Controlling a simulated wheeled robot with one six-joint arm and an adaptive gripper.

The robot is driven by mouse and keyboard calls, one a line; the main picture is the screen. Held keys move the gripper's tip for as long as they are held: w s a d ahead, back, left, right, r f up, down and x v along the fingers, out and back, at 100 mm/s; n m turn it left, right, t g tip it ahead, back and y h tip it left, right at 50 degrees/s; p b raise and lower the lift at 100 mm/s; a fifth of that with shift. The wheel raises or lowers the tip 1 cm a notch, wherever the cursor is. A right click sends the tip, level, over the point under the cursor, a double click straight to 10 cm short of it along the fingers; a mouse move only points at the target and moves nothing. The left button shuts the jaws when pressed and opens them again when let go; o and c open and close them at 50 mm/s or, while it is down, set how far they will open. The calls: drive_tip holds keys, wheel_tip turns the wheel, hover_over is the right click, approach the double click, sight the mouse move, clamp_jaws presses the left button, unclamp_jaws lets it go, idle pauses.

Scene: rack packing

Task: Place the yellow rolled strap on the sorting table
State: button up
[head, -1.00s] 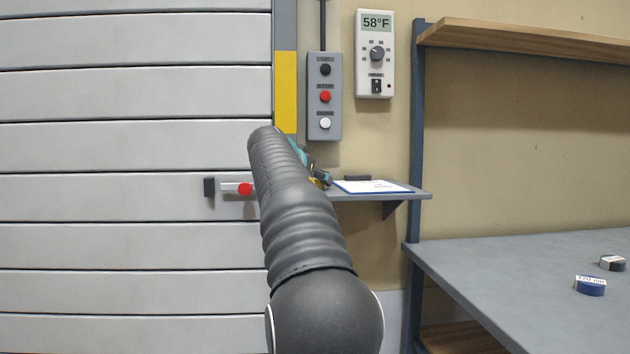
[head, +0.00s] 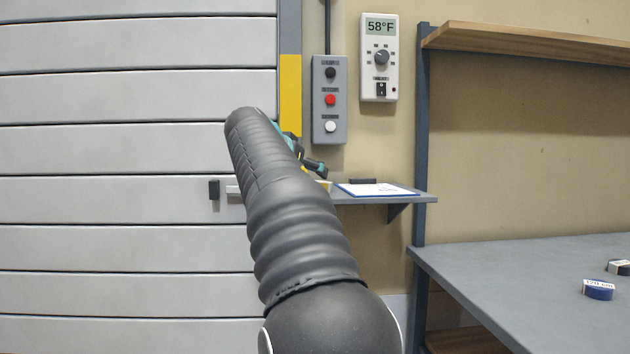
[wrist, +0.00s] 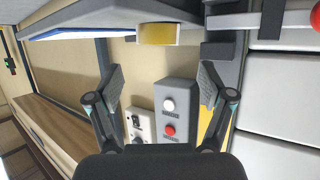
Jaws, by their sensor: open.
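The yellow rolled strap (wrist: 158,33) shows at the top of the wrist view, beyond my fingertips and apart from them. In the head view a small yellow patch of it (head: 326,186) shows on the small wall shelf (head: 426,199), mostly hidden by my arm. My gripper (wrist: 160,85) is open and empty, with a finger on each side of the wrist view. In the head view my gripper (head: 312,164) is partly hidden behind my arm. The grey sorting table (head: 500,270) stands at the right.
A clipboard (head: 375,190) lies on the wall shelf beside the strap. A button box (head: 330,100) and a thermostat (head: 380,57) hang above.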

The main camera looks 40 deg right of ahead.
drive_tip(key=shift+v, duration=1.95)
drive_tip(key=s+a+f+n+y, duration=0.3)
drive_tip(key=s+a+f, duration=0.2)
drive_tip(key=a+f, duration=0.1)
drive_tip(key=s+a+f+n+t+y, duration=0.1)
drive_tip(key=s+a+f+n+y, duration=0.1)
drive_tip(key=s+a+f+n, duration=0.2)
drive_tip(key=s+a+f, duration=0.1)
drive_tip(key=a+f, duration=0.2)
drive_tip(key=f, duration=0.2)
drive_tip(key=shift+y, duration=0.4)
drive_tip(key=shift+o, duration=0.7)
drive_tip(key=s+a+f+n+y, duration=0.2)
drive_tip(key=s+a+f, duration=0.2)
drive_tip(key=s+f, duration=0.2)
drive_tip(key=s+a+f+n+g+y, duration=0.1)
drive_tip(key=s+a+f, duration=0.4)
drive_tip(key=f, duration=0.5)
drive_tip(key=s+a+f+n+y, duration=0.2)
drive_tip(key=s+a+f, duration=0.3)
drive_tip(key=s+f, duration=0.3)
drive_tip(key=shift+f+n+y, duration=0.4)
drive_tip(key=shift+f+y, duration=0.2)
drive_tip(key=shift+d, duration=0.1)
